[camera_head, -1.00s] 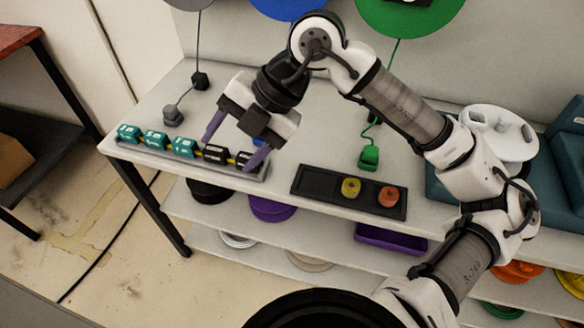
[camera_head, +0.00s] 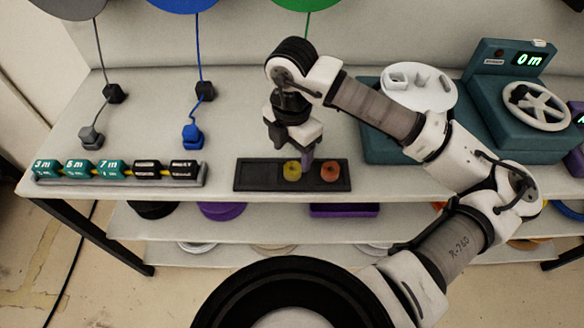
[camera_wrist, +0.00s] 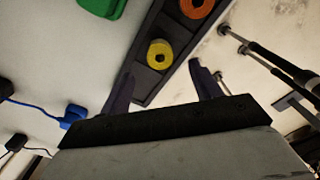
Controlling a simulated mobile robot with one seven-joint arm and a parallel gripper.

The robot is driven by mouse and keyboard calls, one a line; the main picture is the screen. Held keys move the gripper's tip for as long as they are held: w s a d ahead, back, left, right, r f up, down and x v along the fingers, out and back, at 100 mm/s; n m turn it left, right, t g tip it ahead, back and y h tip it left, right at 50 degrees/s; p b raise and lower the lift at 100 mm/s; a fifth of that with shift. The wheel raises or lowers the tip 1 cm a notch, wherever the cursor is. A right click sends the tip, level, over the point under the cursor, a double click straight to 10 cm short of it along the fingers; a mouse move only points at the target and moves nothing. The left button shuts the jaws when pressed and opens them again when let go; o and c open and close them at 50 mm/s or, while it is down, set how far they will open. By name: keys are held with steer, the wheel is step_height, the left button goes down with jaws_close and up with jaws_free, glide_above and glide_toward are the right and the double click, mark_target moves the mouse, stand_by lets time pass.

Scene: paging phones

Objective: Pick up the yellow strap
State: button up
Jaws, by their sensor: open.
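The yellow strap (camera_head: 292,171) is a small coiled roll in the black tray (camera_head: 256,175) on the table, just left of an orange roll (camera_head: 331,170). In the wrist view the yellow strap (camera_wrist: 160,54) lies in the tray beyond and between my two purple fingers. My gripper (camera_wrist: 160,85) is open and empty, with nothing between its fingers. In the head view my gripper (camera_head: 300,158) is at the tray, close to the yellow strap; one finger shows near its right side. The other finger is hard to make out there.
A rack (camera_head: 120,178) of teal and black labelled blocks stands at the left front. A teal machine (camera_head: 495,100) with a display is at the right. The table's front edge is close below the tray.

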mark_target(292, 168)
steer(key=shift+f+p, duration=0.9)
steer(key=shift+f, duration=1.7)
steer(key=c, duration=1.1)
steer(key=shift+o, duration=0.2)
step_height(292, 168, up, 10)
steer(key=b, duration=0.2)
steer(key=shift+d, duration=0.1)
